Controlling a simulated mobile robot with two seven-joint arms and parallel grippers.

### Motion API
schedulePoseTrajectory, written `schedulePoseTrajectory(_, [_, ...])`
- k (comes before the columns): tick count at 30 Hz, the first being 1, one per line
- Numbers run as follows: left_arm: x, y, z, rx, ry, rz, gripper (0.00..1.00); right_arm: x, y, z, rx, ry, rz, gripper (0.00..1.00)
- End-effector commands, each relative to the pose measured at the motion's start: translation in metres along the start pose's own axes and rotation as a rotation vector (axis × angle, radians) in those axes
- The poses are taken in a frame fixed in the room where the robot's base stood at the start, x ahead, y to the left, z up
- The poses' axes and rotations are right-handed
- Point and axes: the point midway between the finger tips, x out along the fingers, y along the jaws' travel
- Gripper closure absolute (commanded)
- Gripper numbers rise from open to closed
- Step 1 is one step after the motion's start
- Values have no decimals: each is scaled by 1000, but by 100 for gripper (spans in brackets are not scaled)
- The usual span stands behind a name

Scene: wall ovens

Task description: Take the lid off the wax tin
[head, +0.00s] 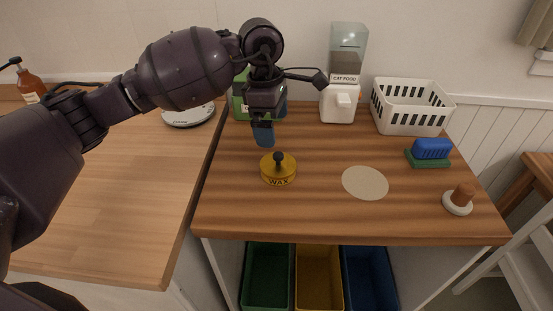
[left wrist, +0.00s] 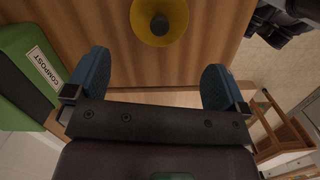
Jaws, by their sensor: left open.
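The wax tin (head: 278,174) is a low round yellow tin marked WAX, upright on the wooden counter. Its lid, with a dark round knob (head: 278,158), is on it. In the left wrist view the tin (left wrist: 176,32) is at the top middle, with the knob (left wrist: 159,25) seen from above. My left gripper (head: 264,138) points down, above and behind the tin. Its two blue fingers (left wrist: 155,84) are wide apart with nothing between them, clear of the knob. My right gripper is not seen in the head view.
A green compost bin (left wrist: 30,75) stands behind my left gripper. A cat food dispenser (head: 342,75), white basket (head: 410,108), blue brush (head: 431,149) and brown-knobbed white piece (head: 458,203) are around the counter. A flat pale disc (head: 365,183) lies right of the tin, with bare wood between.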

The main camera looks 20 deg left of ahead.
Motion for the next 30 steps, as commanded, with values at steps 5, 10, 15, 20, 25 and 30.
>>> schedulePoseTrajectory(5, [29,0,0,-1,0,-5,0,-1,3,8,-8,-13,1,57])
schedulePoseTrajectory(10, [45,0,0,-1,-1,-2,0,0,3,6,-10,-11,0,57])
schedulePoseTrajectory(15, [61,0,1,0,-2,-4,0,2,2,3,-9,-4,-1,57])
schedulePoseTrajectory(20, [84,1,1,-1,-2,-4,0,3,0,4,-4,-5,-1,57])
schedulePoseTrajectory(25, [96,1,1,-1,-2,-1,0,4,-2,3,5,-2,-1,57])
schedulePoseTrajectory(30, [96,1,1,0,-1,0,0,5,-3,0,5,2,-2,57])
